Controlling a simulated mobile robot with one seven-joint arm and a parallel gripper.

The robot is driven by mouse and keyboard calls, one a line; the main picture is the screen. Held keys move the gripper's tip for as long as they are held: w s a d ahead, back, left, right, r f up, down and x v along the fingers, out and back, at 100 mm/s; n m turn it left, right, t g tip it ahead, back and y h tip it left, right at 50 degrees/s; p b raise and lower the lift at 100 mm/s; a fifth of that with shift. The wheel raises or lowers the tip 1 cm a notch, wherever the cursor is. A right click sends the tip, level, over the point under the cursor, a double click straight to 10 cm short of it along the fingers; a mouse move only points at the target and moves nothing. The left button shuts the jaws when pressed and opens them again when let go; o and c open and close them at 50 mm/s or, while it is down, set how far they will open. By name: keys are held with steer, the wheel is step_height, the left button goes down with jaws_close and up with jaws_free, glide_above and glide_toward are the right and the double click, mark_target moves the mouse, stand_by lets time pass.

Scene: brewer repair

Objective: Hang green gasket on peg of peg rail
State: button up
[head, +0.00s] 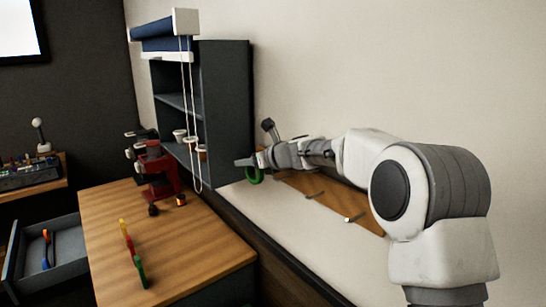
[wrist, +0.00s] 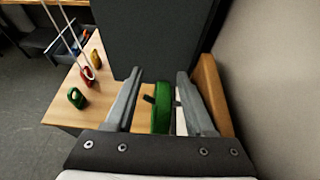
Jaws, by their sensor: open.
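The green gasket (head: 254,177) is a ring at the far end of the wooden peg rail (head: 333,206) on the wall. In the wrist view the gasket (wrist: 161,112) stands edge-on between my fingers, with gaps on both sides. A dark peg end (wrist: 148,99) pokes out on its left side, and the rail (wrist: 211,92) is to its right. The gasket appears to hang around this peg. My gripper (head: 242,163) is open around the gasket; in the wrist view both fingers (wrist: 160,75) are spread. Two nearer pegs (head: 315,195) (head: 354,218) are bare.
Yellow (head: 124,228), red (head: 130,245) and green (head: 141,271) pieces stand on the wooden table (head: 200,255). A red brewer (head: 160,172) is behind them. A dark shelf unit (head: 228,110) and blind cords (head: 190,90) are close beyond my gripper. A drawer (head: 42,262) is open at left.

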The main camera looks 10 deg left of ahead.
steer(key=s+d+r+n+h+b, duration=0.1)
steer(key=s+d+r+n, duration=0.2)
steer(key=s+d, duration=0.45)
steer(key=s+d+r+n+h+b, duration=0.1)
steer(key=s+d+r+n, duration=0.2)
steer(key=s+d, duration=0.5)
steer(key=s+d+f+n+g+h, duration=0.1)
steer(key=s+d+f+n, duration=0.3)
steer(key=s, duration=0.5)
steer(key=s+d+f+n+g+h, duration=0.1)
steer(key=s+d+f+n+h, duration=0.3)
steer(key=s+d+n, duration=0.4)
steer(key=s+d+f+n+g+h, duration=0.1)
steer(key=s+d+f+n+h, duration=0.2)
steer(key=s+d+n, duration=0.4)
steer(key=s+f+n, duration=0.1)
steer(key=s, duration=0.3)
steer(key=shift+s, duration=0.3)
steer(key=shift+s+a, duration=0.1)
steer(key=shift+s, duration=0.05)
